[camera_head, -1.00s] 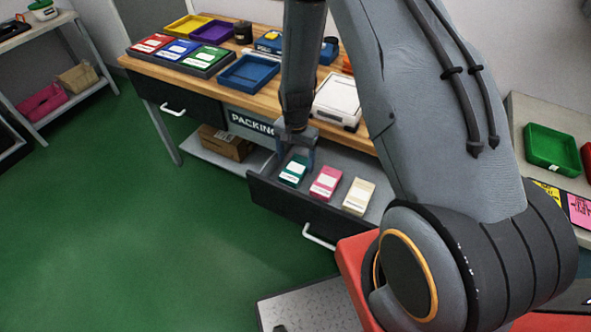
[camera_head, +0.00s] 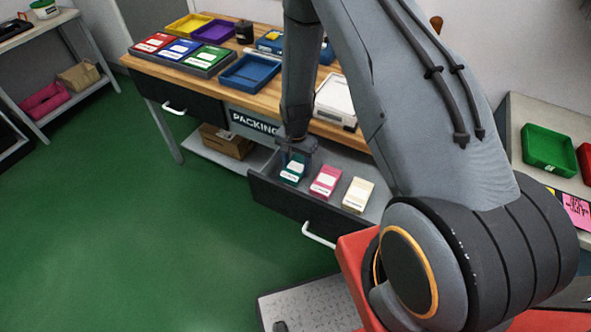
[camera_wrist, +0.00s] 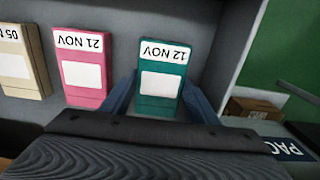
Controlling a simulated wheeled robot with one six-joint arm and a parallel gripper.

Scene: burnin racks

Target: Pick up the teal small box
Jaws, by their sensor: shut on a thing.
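The teal small box (camera_head: 294,170) is in the open drawer, at the left end of a row of small boxes. In the wrist view the teal box (camera_wrist: 162,74) carries a white label reading "12 NOV" upside down. My gripper (camera_head: 296,158) is over it, with one blue finger on each side of the box (camera_wrist: 160,98). The fingers are shut on its sides. The box appears still within the drawer; whether it touches the drawer floor cannot be told.
A pink box (camera_head: 326,182) and a cream box (camera_head: 358,194) lie to the right in the same drawer (camera_head: 280,203). The wooden bench top (camera_head: 215,84) above holds trays and a white case (camera_head: 336,98). Green floor (camera_head: 150,240) is clear at left.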

